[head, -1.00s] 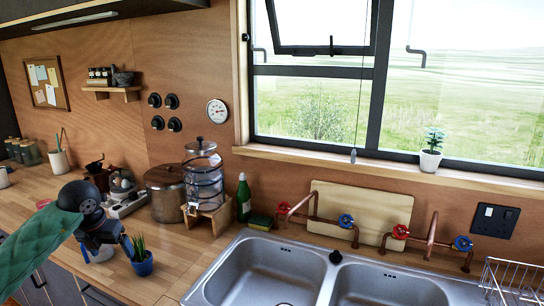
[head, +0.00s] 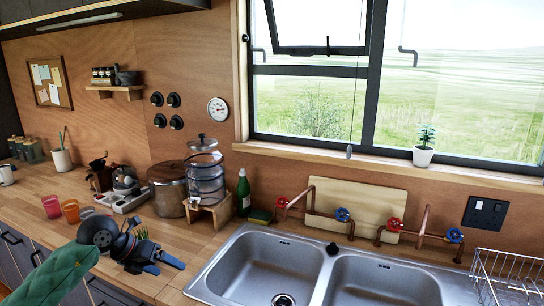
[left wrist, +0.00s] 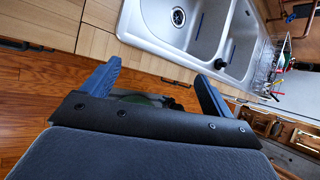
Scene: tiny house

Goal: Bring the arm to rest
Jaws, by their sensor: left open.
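My left gripper (head: 168,264) is at the front edge of the wooden counter (head: 185,238), left of the sink. Its arm comes in from the lower left in a green sleeve. The blue fingers are spread and nothing shows between their tips. In the left wrist view the gripper (left wrist: 160,76) also has its fingers apart, with the sink (left wrist: 157,32) and counter front beyond them. A small plant (head: 141,232) shows just behind the gripper, and its pot is mostly hidden. My right gripper is in neither view.
A pink cup (head: 51,206), an orange cup (head: 71,211) and a coffee grinder (head: 100,173) stand left on the counter. A water dispenser (head: 205,172), a pot (head: 168,188) and a green bottle (head: 243,193) stand behind. Wooden floor (left wrist: 45,90) is clear below.

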